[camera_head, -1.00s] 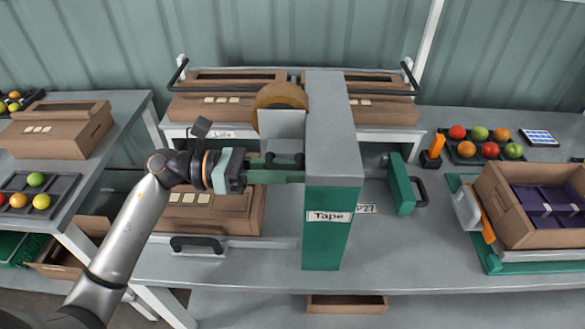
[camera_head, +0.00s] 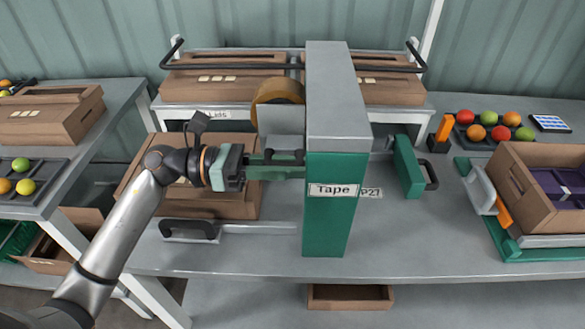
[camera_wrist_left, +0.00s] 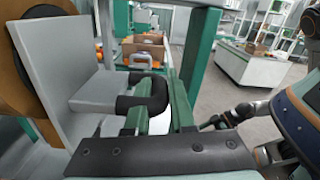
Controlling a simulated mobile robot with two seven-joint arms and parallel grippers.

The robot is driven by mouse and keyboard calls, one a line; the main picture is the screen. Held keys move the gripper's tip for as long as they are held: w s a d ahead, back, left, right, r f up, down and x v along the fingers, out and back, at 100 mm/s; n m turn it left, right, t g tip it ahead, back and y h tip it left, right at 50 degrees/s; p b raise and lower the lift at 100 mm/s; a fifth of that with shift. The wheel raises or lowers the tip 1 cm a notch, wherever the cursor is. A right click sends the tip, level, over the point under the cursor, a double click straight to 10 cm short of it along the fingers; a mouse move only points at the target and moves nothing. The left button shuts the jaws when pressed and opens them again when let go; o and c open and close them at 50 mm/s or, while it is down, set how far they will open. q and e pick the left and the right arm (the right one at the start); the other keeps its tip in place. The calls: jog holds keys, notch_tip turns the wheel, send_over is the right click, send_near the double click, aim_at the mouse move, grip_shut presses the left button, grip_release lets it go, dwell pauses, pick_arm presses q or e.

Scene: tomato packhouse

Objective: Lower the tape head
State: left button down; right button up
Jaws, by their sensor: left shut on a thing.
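The tape machine is a tall post (camera_head: 330,215) with a green front, a grey top and a "Tape" label, standing on the bench. On its left side is the tape head, a grey block (camera_head: 282,122) with a brown tape roll (camera_head: 280,92). In the left wrist view, the head's black handle (camera_wrist_left: 152,92) sticks out from the grey block, with my left gripper's green fingers (camera_wrist_left: 160,118) around it. My left gripper (camera_head: 278,165) is shut on this handle, beside the post. The handle is mostly hidden in the head view.
A cardboard box (camera_head: 225,200) lies behind and below my gripper. A black-handled bar (camera_head: 190,230) runs along the bench front. A green block with a black handle (camera_head: 408,165) stands right of the post. An open carton (camera_head: 520,205) sits farther right.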

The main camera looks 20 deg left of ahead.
pick_arm(q)
jog(key=shift+f, duration=0.4)
jog(key=c, duration=1.1)
grip_release()
jog(key=shift+o, duration=1.7)
